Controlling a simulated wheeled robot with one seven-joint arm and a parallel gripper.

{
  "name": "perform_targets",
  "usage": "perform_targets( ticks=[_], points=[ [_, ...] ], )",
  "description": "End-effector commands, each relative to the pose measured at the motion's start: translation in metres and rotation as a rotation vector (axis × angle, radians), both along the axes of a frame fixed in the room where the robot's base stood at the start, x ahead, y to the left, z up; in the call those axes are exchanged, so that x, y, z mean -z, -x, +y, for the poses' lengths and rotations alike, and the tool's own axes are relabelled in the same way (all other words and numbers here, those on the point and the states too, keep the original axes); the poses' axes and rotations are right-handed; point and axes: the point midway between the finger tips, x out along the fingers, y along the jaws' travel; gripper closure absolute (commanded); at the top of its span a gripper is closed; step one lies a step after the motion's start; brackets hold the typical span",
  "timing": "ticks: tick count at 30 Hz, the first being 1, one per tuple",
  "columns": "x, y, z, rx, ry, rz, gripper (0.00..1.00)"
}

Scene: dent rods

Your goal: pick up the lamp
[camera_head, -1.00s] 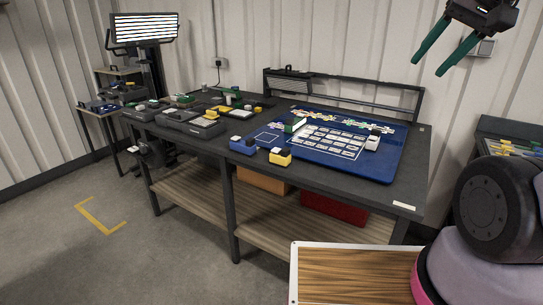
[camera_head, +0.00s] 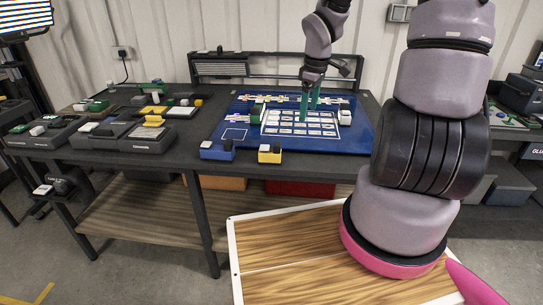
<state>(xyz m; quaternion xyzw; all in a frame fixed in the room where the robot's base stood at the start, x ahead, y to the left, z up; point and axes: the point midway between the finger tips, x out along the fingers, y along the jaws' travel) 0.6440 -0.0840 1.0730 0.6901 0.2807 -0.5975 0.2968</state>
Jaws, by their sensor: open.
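A bright striped light panel (camera_head: 24,17) on a dark stand shows at the top left, cut off by the frame edge. It is the only thing that clearly looks like a lamp. I cannot tell whether a smaller lamp is among the items on the bench. My gripper (camera_head: 309,112) points down over the blue mat (camera_head: 225,118) on the bench, its green fingers apart with nothing visible between them. The fingertips appear above the white card grid (camera_head: 283,122); their exact height is hard to tell. The gripper is far to the right of the light panel.
On the mat stand a green-and-white block (camera_head: 257,113) and a white-and-dark block (camera_head: 345,115). A blue block (camera_head: 217,151) and a yellow block (camera_head: 269,154) stand at the bench front. Trays with small items (camera_head: 140,137) fill the left. A rack (camera_head: 220,68) stands behind.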

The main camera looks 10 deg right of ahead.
Motion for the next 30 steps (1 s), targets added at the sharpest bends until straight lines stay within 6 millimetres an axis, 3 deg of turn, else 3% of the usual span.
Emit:
perform_targets(
  ticks=[1,3,7,15,24,30],
  points=[
    [0.02,-0.005,0.004,-0.065,-0.039,0.018,0.07],
    [0.041,-0.012,0.013,-0.166,-0.09,0.018,0.07],
    [0.067,-0.024,0.029,-0.311,-0.183,-0.008,0.07],
    [0.087,-0.037,0.049,-0.445,-0.282,-0.07,0.07],
    [0.125,-0.041,0.066,-0.454,-0.286,-0.073,0.07],
    [0.139,-0.043,0.07,-0.451,-0.285,-0.074,0.07]
  ],
)
